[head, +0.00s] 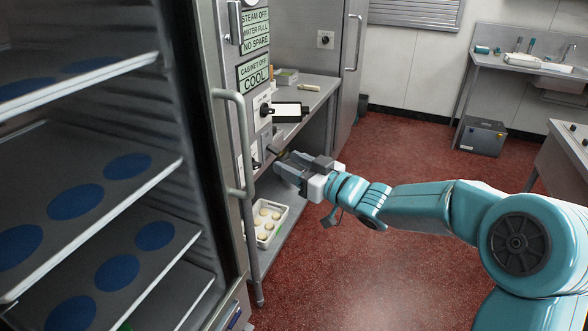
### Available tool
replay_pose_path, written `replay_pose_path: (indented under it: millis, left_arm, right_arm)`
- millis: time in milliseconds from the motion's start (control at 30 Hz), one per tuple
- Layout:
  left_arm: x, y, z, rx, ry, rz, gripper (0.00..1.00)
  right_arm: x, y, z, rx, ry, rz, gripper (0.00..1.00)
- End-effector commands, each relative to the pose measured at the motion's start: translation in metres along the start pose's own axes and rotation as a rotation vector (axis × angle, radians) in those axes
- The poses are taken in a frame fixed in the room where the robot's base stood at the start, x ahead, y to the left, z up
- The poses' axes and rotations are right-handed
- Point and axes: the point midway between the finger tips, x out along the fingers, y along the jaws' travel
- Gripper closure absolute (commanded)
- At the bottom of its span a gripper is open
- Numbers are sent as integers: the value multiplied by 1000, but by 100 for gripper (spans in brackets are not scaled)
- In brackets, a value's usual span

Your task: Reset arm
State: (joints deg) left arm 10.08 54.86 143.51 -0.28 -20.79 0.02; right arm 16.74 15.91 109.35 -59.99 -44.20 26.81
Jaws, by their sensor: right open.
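My right arm (420,206) comes in from the right edge and reaches left across the room. It is teal with a white wrist. My right gripper (276,156) is open, with its dark grey fingers pointing left at the control panel (250,125) on the cabinet's front edge. The fingertips are close to the dark knobs low on this panel. I cannot tell whether they touch it. Nothing shows between the fingers. My left gripper is not in view.
The cabinet (195,170) stands open at left, with blue discs (75,201) on its shelves. A vertical handle (238,140) juts out near my gripper. Behind are a steel table (318,88) and a tray of dough balls (280,232). The red floor (390,140) is clear.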

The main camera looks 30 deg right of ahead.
Motion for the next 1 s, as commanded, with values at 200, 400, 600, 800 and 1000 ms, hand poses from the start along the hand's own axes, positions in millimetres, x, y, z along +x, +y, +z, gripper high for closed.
replay_pose_path:
  millis: [200, 400, 600, 800, 1000]
  left_arm:
    - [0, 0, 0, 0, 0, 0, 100]
    - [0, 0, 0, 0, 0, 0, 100]
    - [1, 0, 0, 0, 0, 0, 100]
    - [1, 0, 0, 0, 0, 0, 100]
    - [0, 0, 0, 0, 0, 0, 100]
  right_arm:
    - [-4, 0, -1, 0, 1, 0, 51]
    - [-4, 0, 0, 0, 1, -1, 51]
    - [0, -4, 5, 7, -6, -11, 51]
    - [23, -46, 92, 142, -139, -88, 51]
    - [10, -109, 229, 409, -411, -59, 51]
